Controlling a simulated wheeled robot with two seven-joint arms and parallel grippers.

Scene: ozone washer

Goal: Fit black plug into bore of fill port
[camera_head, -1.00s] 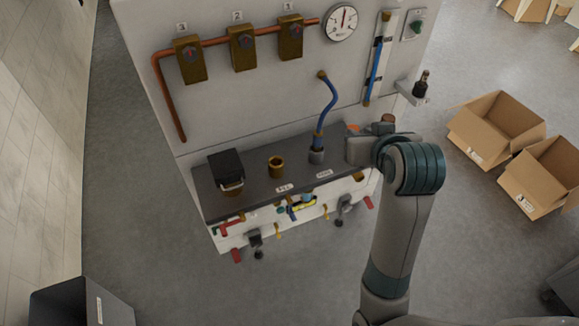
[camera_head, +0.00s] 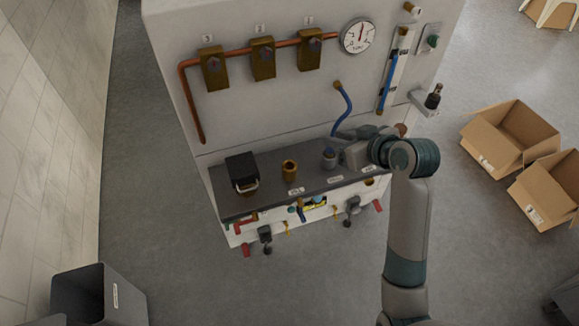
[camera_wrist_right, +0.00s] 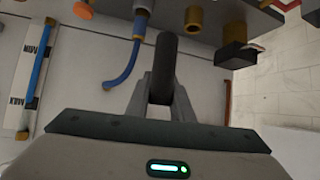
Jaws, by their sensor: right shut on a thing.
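My right gripper (camera_head: 347,153) is over the back of the dark counter, just right of the grey fitting at the foot of the blue hose. In the right wrist view, it (camera_wrist_right: 160,85) is shut on a dark rounded cylinder, which looks like the black plug (camera_wrist_right: 164,60). In the head view the plug cannot be made out. The brass open-topped cup (camera_head: 289,170), apparently the fill port, stands upright left of my gripper and apart from it. It also shows in the wrist view (camera_wrist_right: 193,18). My left gripper is not in view.
A black box (camera_head: 241,170) stands left of the brass cup. The blue hose (camera_head: 345,106) and grey fitting (camera_head: 329,158) are close to my gripper. A panel with brass valves (camera_head: 263,58) and gauge (camera_head: 358,36) rises behind. Cardboard boxes (camera_head: 510,140) lie on the floor at right.

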